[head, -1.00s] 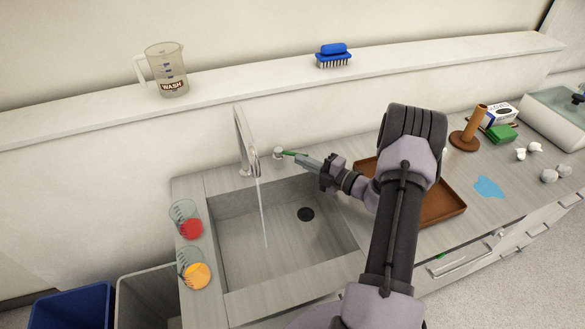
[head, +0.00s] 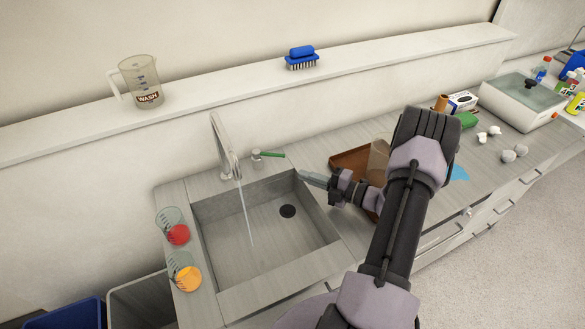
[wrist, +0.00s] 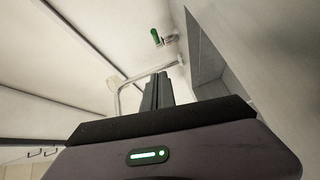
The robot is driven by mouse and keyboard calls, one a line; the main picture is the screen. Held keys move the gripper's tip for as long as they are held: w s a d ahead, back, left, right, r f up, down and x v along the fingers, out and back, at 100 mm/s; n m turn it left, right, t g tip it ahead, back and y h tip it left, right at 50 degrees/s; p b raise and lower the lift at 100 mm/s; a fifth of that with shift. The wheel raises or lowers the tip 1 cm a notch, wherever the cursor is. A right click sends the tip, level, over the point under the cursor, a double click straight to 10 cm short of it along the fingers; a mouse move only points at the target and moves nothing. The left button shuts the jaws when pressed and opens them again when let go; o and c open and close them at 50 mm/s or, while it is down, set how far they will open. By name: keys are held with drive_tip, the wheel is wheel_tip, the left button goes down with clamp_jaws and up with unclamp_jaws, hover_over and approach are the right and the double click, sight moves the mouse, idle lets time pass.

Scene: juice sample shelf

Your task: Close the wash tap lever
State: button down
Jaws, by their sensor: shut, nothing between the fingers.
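The wash tap lever (head: 273,154) is a short green handle on a pale base behind the sink, right of the tap (head: 224,145). It points right in the head view. A thin stream of water (head: 245,215) runs from the spout into the sink (head: 255,240). My gripper (head: 304,176) is shut and empty, right of and nearer than the lever, with a gap between them. In the wrist view the green lever (wrist: 155,36) shows beyond my closed fingers (wrist: 158,80), near the tap (wrist: 122,95).
A brown tray (head: 350,161) lies behind my wrist. A wash jug (head: 143,82) and a blue brush (head: 301,58) stand on the ledge. Bins are at lower left.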

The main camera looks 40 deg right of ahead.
drive_tip(key=a+n+g+y, duration=0.4)
drive_tip(key=a+n+g, duration=0.75)
drive_tip(key=n, duration=0.45)
drive_tip(key=n+g+h, duration=0.2)
drive_tip(key=n+h, duration=1.1)
drive_tip(key=n, duration=1.3)
approach(269, 154)
drive_tip(key=s+a+r, duration=0.3)
drive_tip(key=s+a, duration=0.1)
drive_tip(key=s, duration=0.1)
drive_tip(key=w+d+f, duration=0.1)
drive_tip(key=f, duration=0.2)
drive_tip(key=w+d+f+b, duration=0.1)
drive_tip(key=w+d+f, duration=0.1)
drive_tip(key=f, duration=0.2)
drive_tip(key=w+d+f+b, duration=0.1)
drive_tip(key=d+f, duration=0.1)
drive_tip(key=f, duration=0.1)
drive_tip(key=shift+w+d+f, duration=0.1)
drive_tip(key=shift+w+f, duration=0.05)
drive_tip(key=shift+w, duration=0.1)
